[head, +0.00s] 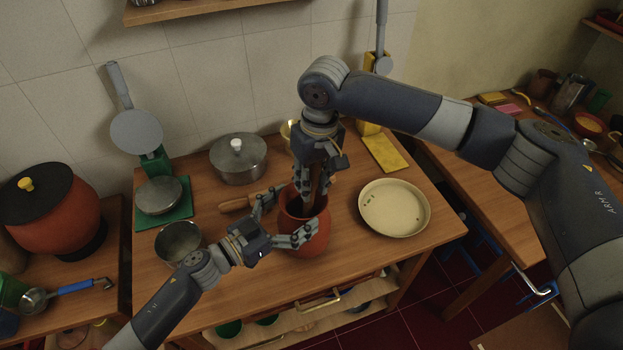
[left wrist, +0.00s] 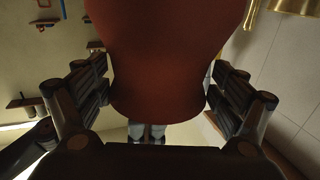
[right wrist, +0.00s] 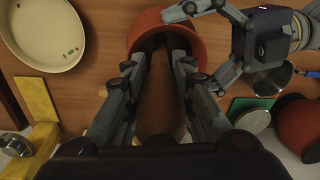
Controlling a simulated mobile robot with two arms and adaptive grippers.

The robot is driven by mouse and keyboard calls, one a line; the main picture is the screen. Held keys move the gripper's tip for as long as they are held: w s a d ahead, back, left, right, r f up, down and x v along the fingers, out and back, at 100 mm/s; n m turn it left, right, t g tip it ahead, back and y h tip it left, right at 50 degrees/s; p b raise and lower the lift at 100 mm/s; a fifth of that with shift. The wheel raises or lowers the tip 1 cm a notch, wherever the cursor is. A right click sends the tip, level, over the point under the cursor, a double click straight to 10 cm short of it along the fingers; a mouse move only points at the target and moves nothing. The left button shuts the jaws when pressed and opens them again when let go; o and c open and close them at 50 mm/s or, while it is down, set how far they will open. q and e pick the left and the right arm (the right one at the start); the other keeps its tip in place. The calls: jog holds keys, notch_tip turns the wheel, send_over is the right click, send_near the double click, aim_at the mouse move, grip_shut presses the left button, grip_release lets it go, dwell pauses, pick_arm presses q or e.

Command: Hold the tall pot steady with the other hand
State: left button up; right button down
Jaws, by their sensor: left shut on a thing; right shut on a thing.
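The tall pot (head: 306,240) is reddish-brown clay and stands upright on the wooden table, with its dark mouth facing up. My left gripper (head: 284,222) has its fingers around the pot's sides; in the left wrist view the pot (left wrist: 160,60) fills the space between the fingers. My right gripper (head: 314,188) is above the pot's mouth, pointing down. It is shut on a brown wooden stick-like thing (right wrist: 160,100), whose lower end goes into the pot. The pot's rim (right wrist: 200,50) shows beyond it in the right wrist view. The stick's lower end is hidden.
A cream shallow dish (head: 394,208) lies right of the pot. A lidded metal pot (head: 238,160) stands behind, and an open metal pot (head: 180,243) is at left. A wooden-handled thing (head: 236,205) lies near my left gripper. A yellow board (head: 385,154) lies at the back right.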

aim_at(312, 171)
jog(key=shift+r, duration=1.75)
jog(key=shift+f, duration=1.75)
jog(key=shift+r, duration=1.75)
